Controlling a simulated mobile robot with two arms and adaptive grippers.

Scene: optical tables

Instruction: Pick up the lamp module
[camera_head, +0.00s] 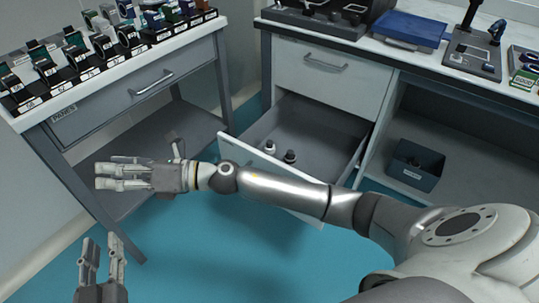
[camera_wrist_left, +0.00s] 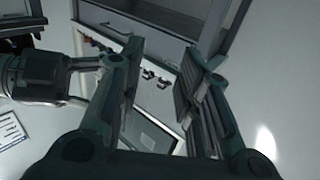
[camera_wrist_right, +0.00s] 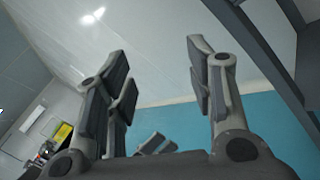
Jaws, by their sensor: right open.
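I cannot tell which object is the lamp module. Two small upright parts, one pale-topped (camera_head: 270,146) and one dark (camera_head: 290,156), stand in an open drawer (camera_head: 322,140) under the right-hand bench. My right gripper (camera_head: 108,176) is at the left in the head view, fingers pointing left, in front of the left table and away from the drawer. Its fingers are apart and empty in the right wrist view (camera_wrist_right: 160,75). My left gripper (camera_head: 102,248) is at the lower left, pointing up. Its fingers are apart with nothing between them in the left wrist view (camera_wrist_left: 165,70).
A left table (camera_head: 200,50) carries rows of small labelled modules (camera_head: 75,58) and has a closed drawer. The right bench holds a blue box (camera_head: 410,28) and black mounts. A dark bin (camera_head: 414,165) sits on its lower shelf. My right arm crosses before the open drawer.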

